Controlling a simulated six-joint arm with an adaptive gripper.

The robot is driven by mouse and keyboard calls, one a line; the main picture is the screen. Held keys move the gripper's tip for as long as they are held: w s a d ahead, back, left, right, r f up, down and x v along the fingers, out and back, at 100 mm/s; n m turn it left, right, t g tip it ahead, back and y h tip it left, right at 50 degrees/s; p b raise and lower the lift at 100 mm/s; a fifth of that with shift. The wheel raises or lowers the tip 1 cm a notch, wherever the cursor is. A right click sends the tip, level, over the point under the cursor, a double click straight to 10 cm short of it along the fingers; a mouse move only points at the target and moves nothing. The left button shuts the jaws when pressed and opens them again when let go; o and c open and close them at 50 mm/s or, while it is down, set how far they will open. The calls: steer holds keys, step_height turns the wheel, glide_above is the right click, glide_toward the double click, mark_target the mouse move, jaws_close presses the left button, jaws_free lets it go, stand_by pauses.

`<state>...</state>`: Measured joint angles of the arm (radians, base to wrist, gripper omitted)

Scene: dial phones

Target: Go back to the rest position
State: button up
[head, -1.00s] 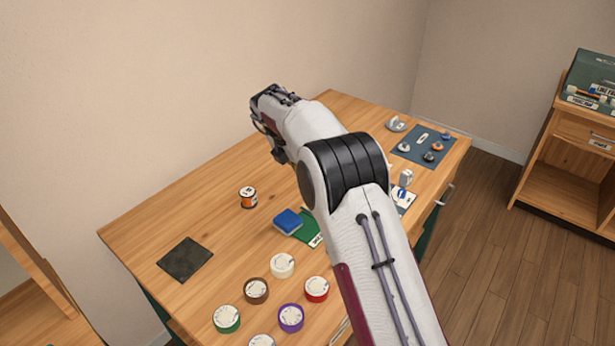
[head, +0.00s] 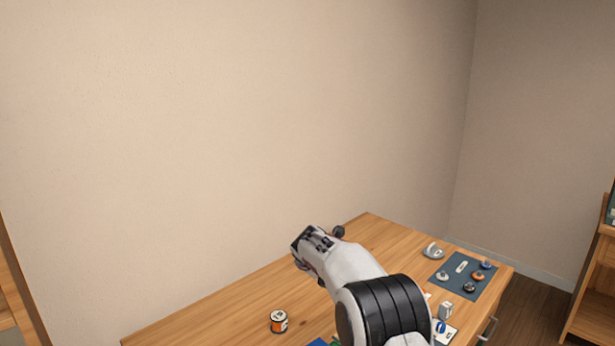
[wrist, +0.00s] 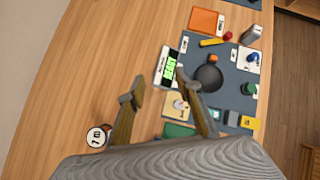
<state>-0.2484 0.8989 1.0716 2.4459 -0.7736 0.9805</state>
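My gripper (head: 308,252) is raised above the wooden table (head: 215,315) in the head view, seen mostly from behind. In the wrist view its two fingers (wrist: 162,85) stand well apart, with nothing held between them. The table surface shows below and between the fingers. A small orange and black can (head: 279,321) stands on the table to the lower left of the gripper, apart from it. The can also shows left of the fingers in the wrist view (wrist: 97,135).
A dark mat (head: 448,275) with several small knobs lies at the table's right end. The wrist view shows a green-screen device (wrist: 167,67), a dark round piece (wrist: 208,77) and an orange square (wrist: 206,22). Bare wood lies to the left. A wall (head: 220,130) rises behind the table.

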steer(key=w+a+r+n+t+y, duration=0.2)
steer(key=a+r+n+t+y, duration=0.25)
steer(key=r+n, duration=0.7)
steer(key=s+a+r+n+y, duration=0.2)
steer(key=s+a+n, duration=0.1)
steer(key=s+n, duration=0.35)
steer(key=s+a+r+n+y, duration=0.2)
steer(key=s+a+n, duration=0.1)
steer(key=s+n, duration=0.3)
steer(key=s+d+f+n+g, duration=0.1)
steer(key=s+n+g, duration=0.2)
steer(key=s+n, duration=0.5)
steer(key=s+d+f+n+g, duration=0.1)
steer(key=s+d+n+g, duration=0.15)
steer(key=s, duration=0.95)
steer(key=s+d+n+h, duration=0.2)
steer(key=s+d, duration=0.5)
steer(key=s, duration=0.5)
steer(key=s+d+n+h, duration=0.2)
steer(key=s+d, duration=0.5)
steer(key=s, duration=0.6)
steer(key=shift+s+d+r+n, duration=0.25)
steer(key=shift+r+n, duration=0.15)
steer(key=shift+n, duration=0.15)
